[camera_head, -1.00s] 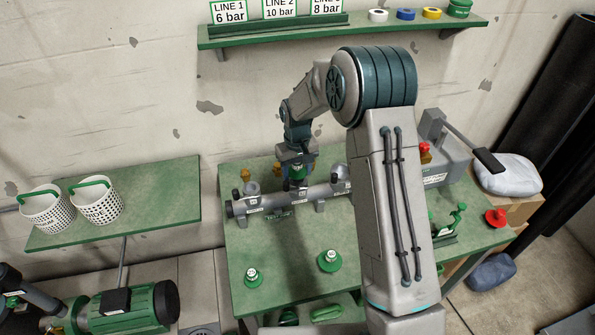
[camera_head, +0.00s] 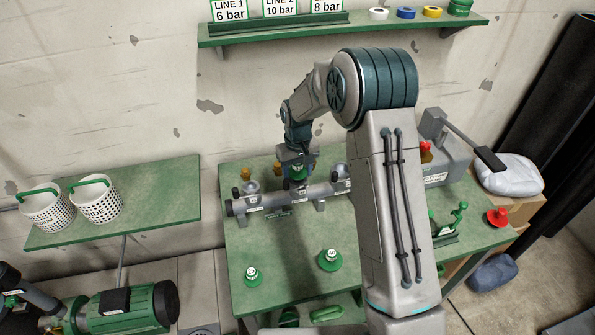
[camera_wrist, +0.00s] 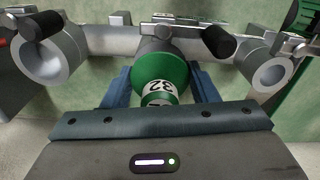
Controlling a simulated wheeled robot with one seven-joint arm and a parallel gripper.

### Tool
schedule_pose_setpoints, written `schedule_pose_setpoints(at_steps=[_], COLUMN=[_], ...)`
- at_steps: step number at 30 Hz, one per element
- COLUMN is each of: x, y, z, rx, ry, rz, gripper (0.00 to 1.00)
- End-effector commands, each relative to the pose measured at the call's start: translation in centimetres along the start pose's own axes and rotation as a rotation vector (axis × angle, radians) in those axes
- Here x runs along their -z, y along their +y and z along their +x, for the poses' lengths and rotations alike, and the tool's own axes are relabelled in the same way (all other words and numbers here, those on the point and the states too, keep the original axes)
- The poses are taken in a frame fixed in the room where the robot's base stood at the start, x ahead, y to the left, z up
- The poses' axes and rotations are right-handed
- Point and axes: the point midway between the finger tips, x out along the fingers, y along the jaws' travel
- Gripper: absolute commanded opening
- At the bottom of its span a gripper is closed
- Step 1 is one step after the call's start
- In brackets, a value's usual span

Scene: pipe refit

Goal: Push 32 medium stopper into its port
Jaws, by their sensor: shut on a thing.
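The 32 stopper (camera_wrist: 160,88) is green with a white band marked 32. In the wrist view it sits between the jaws of my gripper (camera_wrist: 160,95), which is shut on it. Its far end is against the middle port of the grey pipe (camera_wrist: 108,40); how deep it sits is hidden.
Two more green stoppers stand on the green table's front (camera_head: 252,275) (camera_head: 330,260). Open side ports flank the held stopper in the wrist view (camera_wrist: 50,60) (camera_wrist: 272,72). A grey lever machine (camera_head: 445,150) and a red knob (camera_head: 497,217) are at right.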

Motion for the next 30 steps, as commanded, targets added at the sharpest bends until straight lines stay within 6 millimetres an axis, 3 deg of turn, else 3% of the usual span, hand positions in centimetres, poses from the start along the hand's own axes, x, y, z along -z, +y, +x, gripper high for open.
schedule_pose_setpoints(at_steps=[1,8,30], x=[-0.4,-0.6,-0.4], y=[0.0,-0.1,0.0], z=[1.0,1.3,-0.6], rx=[0.002,0.002,0.002], ry=[-0.013,-0.019,-0.015], rz=[0.000,0.000,0.001], gripper=[0.26,0.26,0.26])
